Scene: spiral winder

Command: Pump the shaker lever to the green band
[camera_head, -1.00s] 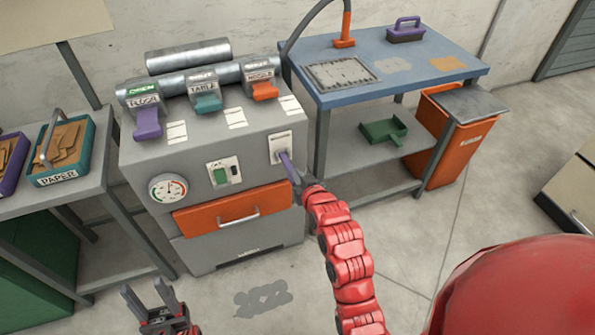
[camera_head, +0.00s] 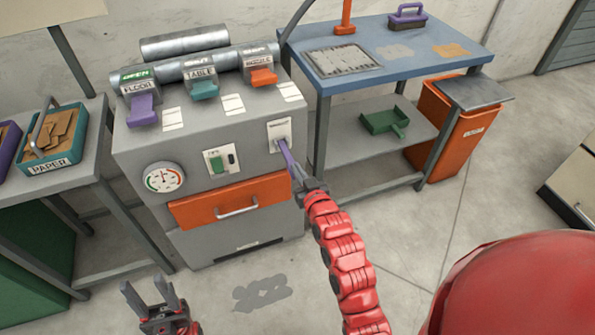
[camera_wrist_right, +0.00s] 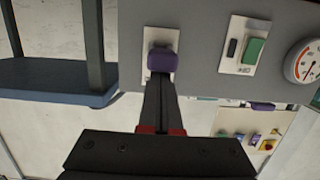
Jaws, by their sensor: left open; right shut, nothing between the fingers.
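The purple shaker lever (camera_head: 288,157) sticks out and down from a white plate at the right of the grey machine's front. My right gripper (camera_head: 302,186) is at its lower end. In the right wrist view the fingers (camera_wrist_right: 161,100) are shut together with nothing between them, and their tips are against or just in front of the purple knob (camera_wrist_right: 163,60); I cannot tell whether they touch. A round gauge (camera_head: 163,180) with coloured bands sits on the machine's left front; its needle is too small to read surely. My left gripper (camera_head: 150,295) is open and empty, low at the left.
The machine carries a green switch (camera_head: 217,165), an orange drawer (camera_head: 230,200) and three top levers: purple (camera_head: 142,110), teal (camera_head: 205,90) and orange (camera_head: 263,77). A blue-topped table (camera_head: 385,65) stands to the right, a side table with a paper bin (camera_head: 52,160) to the left.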

